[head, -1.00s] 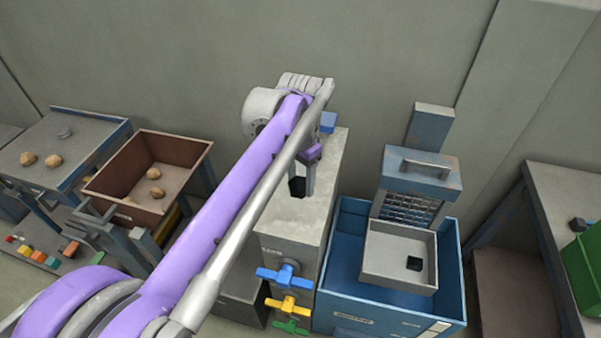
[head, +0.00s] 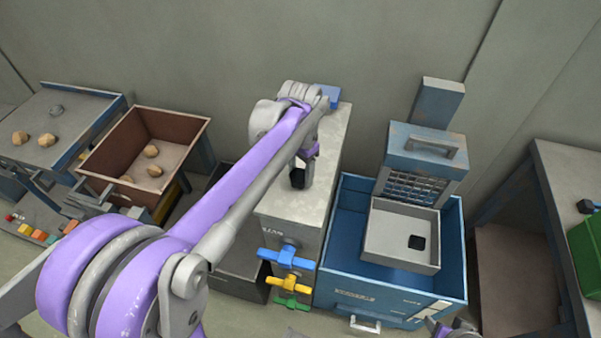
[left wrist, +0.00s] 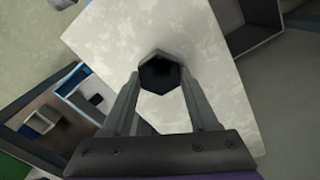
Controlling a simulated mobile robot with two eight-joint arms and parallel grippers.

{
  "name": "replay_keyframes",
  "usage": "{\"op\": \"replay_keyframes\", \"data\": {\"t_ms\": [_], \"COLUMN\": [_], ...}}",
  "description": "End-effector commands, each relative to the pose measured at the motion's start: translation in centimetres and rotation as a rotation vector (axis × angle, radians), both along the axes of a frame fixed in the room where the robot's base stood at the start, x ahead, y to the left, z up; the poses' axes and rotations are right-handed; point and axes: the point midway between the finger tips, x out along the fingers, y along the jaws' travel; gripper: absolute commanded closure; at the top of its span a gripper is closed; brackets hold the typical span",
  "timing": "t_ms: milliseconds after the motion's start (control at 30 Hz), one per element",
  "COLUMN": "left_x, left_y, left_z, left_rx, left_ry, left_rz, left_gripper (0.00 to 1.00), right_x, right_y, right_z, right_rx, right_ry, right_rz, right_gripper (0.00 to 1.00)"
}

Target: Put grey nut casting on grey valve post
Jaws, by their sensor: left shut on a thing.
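My left gripper (head: 300,174) is shut on a dark hexagonal nut casting (head: 298,179). In the left wrist view the nut (left wrist: 160,74) sits between the fingertips, with a grey rim and a dark middle. It is over the pale grey top of the valve post (head: 320,150), a tall block with blue, yellow and green handles on its front. The post top also shows in the left wrist view (left wrist: 215,70). I cannot tell whether the nut touches it. A purple and grey part of my right arm (head: 445,328) shows at the bottom edge, too little to judge its jaws.
A blue bin (head: 345,220) with a grey tray (head: 385,240) stands right of the post. A brown box (head: 110,165) with tan lumps stands left, beside a bench (head: 80,115) with a grey piece. A green box (head: 585,245) is at far right.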

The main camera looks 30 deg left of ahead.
Motion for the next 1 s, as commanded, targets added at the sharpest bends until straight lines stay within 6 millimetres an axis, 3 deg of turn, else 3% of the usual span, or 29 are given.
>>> {"op": "replay_keyframes", "data": {"t_ms": [433,467,600,1000], "left_x": [-0.02,-0.02,-0.02,-0.01], "left_y": [0.00,0.00,0.01,0.00], "left_z": [-1.07,-1.11,-1.01,-0.33], "left_rx": [0.000,0.000,0.000,0.000], "left_ry": [0.000,0.000,0.000,0.000], "left_rz": [0.000,0.000,0.000,0.000], "left_gripper": [1.00,0.38,0.13,0.10], "right_x": [-0.04,-0.05,-0.04,0.01], "right_y": [0.00,0.00,0.00,0.00], "right_z": [-0.31,-0.32,-0.25,0.05], "right_rx": [0.000,0.000,0.000,0.000], "right_ry": [0.001,0.001,0.001,0.000], "right_rz": [0.000,0.000,0.000,0.000], "right_gripper": [0.47,0.47,0.47,0.47]}}
